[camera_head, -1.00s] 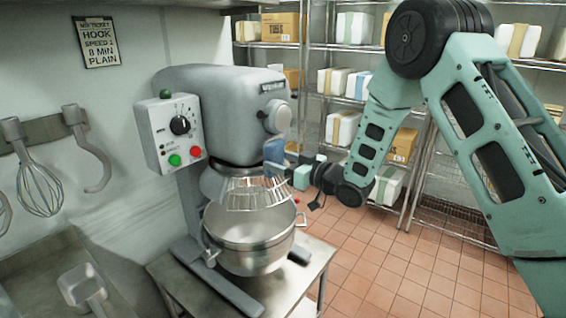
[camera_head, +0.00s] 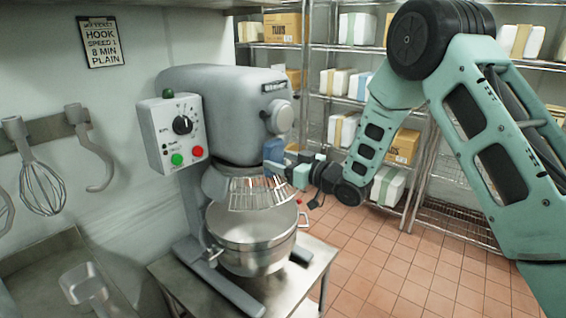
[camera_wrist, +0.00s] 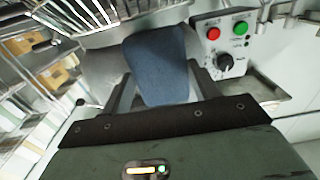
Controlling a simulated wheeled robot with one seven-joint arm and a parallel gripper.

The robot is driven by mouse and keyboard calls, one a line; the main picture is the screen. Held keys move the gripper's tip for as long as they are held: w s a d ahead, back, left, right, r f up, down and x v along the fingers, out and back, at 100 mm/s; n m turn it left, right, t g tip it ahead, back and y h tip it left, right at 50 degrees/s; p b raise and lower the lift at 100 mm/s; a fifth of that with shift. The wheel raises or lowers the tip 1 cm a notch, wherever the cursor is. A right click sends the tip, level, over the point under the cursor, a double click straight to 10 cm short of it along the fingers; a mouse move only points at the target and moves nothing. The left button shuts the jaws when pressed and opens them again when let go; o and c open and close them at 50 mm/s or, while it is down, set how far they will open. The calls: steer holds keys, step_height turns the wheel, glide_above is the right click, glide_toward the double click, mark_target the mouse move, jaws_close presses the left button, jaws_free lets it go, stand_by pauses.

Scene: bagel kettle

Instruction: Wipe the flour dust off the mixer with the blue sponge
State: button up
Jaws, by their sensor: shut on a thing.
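The grey mixer (camera_head: 228,110) stands on a steel table, with its control panel (camera_head: 180,130) on its left side and a wire guard (camera_head: 258,194) over the steel bowl (camera_head: 250,235). My gripper (camera_head: 283,172) is at the front of the mixer head, just above the guard. It is shut on the blue sponge (camera_head: 274,150), which is up against or very close to the head's front. In the wrist view the sponge (camera_wrist: 158,65) sticks out beyond my jaws (camera_wrist: 165,100), beside the guard and the panel. I cannot make out flour dust on the mixer.
A whisk (camera_head: 42,188) and a dough hook (camera_head: 97,150) hang on the left wall. A sink (camera_head: 45,265) with a scoop (camera_head: 84,285) is at lower left. Wire shelves (camera_head: 330,100) with boxes stand behind. The tiled floor (camera_head: 385,260) at right is clear.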

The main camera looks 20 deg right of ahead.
steer(key=shift+w+a, duration=0.3)
steer(key=shift+w, duration=0.1)
steer(key=shift+d, duration=0.1)
stand_by(0.3)
steer(key=shift+w+d+b, duration=0.85)
steer(key=shift+w+d, duration=1.6)
steer(key=shift+d, duration=1)
steer(key=shift+s+a+b, duration=0.35)
steer(key=shift+s+a, duration=0.25)
steer(key=shift+a, duration=0.35)
steer(key=shift+s+a+b, duration=0.3)
steer(key=shift+s+a, duration=0.35)
steer(key=shift+a, duration=0.3)
steer(key=shift+s+a+b, duration=0.35)
steer(key=shift+s+a, duration=0.25)
steer(key=shift+a, duration=0.35)
steer(key=shift+s+a+b, duration=0.4)
steer(key=shift+s+a, duration=0.25)
steer(key=shift+a, duration=0.2)
steer(key=shift+w+d, duration=0.3)
steer(key=shift+d, duration=0.25)
steer(key=shift+w+d, duration=0.3)
steer(key=shift+d, duration=0.2)
steer(key=w+d, duration=0.4)
steer(key=d, duration=0.1)
steer(key=shift+d, duration=0.15)
